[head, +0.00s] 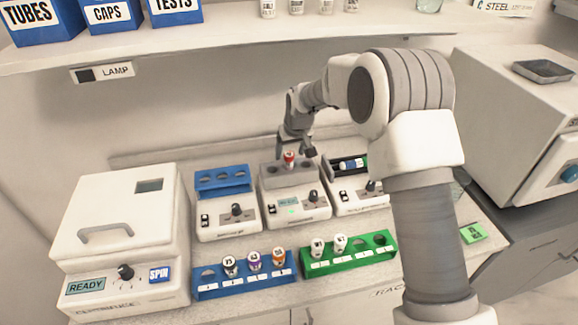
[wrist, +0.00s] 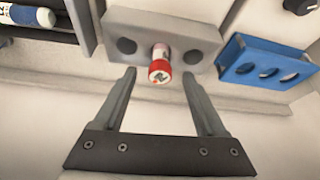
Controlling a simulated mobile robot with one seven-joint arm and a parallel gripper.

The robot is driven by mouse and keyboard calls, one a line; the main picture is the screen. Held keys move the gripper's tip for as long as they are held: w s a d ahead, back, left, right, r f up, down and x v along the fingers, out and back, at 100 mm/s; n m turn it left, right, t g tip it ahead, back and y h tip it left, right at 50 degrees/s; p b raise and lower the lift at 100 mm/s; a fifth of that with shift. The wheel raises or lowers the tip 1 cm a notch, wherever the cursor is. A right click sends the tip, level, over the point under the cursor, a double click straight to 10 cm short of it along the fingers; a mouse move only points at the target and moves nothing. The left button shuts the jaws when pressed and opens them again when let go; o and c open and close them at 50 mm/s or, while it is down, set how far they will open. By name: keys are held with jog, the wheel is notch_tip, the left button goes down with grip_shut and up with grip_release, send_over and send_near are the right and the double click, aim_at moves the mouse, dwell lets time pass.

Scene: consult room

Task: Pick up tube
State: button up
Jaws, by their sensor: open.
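A tube with a red cap (head: 289,158) stands in the middle hole of the grey block (head: 272,181) on the middle small device. In the wrist view the red-capped tube (wrist: 160,68) sits ahead of my gripper, between the lines of the two fingers. My gripper (wrist: 160,75) is open, and nothing is between its fingers. In the head view my gripper (head: 296,148) hangs close by the red cap. Whether a finger touches the tube I cannot tell.
A blue-topped device (head: 223,181) stands left, and a device with a tube lying in a dark holder (head: 352,164) right. In front are a blue rack (head: 210,291) and a green rack (head: 350,262) with tubes. A centrifuge (head: 120,235) stands far left; a shelf (head: 235,25) overhangs.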

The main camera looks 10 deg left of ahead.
aim_at(289, 155)
jog(key=shift+x, duration=1.55)
grip_shut()
